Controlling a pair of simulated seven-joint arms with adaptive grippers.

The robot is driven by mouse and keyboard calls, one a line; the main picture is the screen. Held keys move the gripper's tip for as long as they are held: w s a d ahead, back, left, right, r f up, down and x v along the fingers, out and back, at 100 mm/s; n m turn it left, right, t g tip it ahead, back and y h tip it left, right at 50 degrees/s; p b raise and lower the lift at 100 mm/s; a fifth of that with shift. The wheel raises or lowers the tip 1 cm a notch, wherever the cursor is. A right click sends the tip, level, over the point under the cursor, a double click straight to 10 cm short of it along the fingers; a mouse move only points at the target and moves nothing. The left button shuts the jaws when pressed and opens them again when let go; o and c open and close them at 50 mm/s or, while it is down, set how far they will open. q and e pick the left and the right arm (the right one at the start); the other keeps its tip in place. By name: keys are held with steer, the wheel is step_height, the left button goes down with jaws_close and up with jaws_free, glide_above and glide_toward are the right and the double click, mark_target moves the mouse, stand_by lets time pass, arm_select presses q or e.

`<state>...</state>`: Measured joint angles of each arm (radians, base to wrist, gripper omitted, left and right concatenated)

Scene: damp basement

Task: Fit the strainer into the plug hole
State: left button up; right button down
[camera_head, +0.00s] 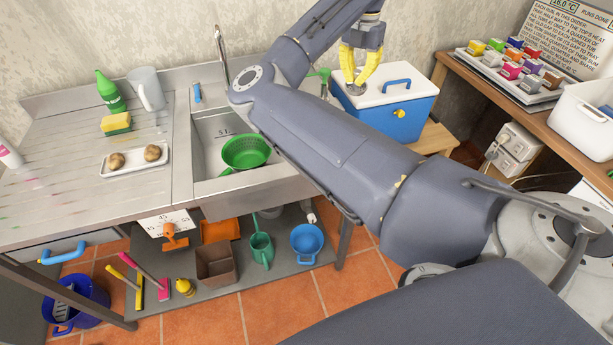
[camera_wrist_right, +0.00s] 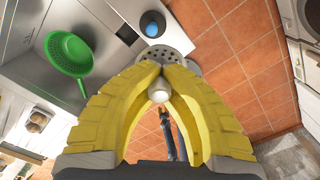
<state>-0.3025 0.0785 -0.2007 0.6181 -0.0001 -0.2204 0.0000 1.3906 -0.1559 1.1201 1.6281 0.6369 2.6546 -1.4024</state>
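My right gripper (camera_head: 360,75) has its yellow fingers closed on the knob of the strainer, high over the white lid of the blue cooler in the head view. The strainer (camera_head: 355,89) is a small grey disc there. In the right wrist view the fingertips (camera_wrist_right: 160,72) pinch its pale knob, and the perforated grey disc of the strainer (camera_wrist_right: 176,53) shows beyond them. The steel sink (camera_head: 213,153) stands left of the gripper, with a green colander (camera_head: 246,151) in its basin. I cannot make out the plug hole. My left gripper is not in view.
The blue cooler (camera_head: 398,118) stands right of the sink. A tap (camera_head: 221,55) rises behind the basin. The counter (camera_head: 70,178) holds a green bottle, a jug, a sponge and a white tray. A shelf (camera_head: 200,297) below holds tools and containers. My right arm hides the sink's right side.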

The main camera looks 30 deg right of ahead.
steer(key=w+a+f+n, duration=0.9)
steer(key=a+f+n, duration=0.3)
steer(key=f+n, duration=0.15)
steer(key=shift+g, duration=0.6)
steer(key=f, duration=0.7)
steer(key=s+f, duration=0.1)
steer(key=f, duration=0.7)
steer(key=d+f, duration=0.1)
steer(key=f, duration=0.6)
steer(key=shift+s+f, duration=0.25)
steer(key=shift+f, duration=0.05)
steer(key=c, duration=2.2)
jaws_free()
steer(key=shift+f, duration=0.1)
steer(key=c, duration=1.6)
jaws_free()
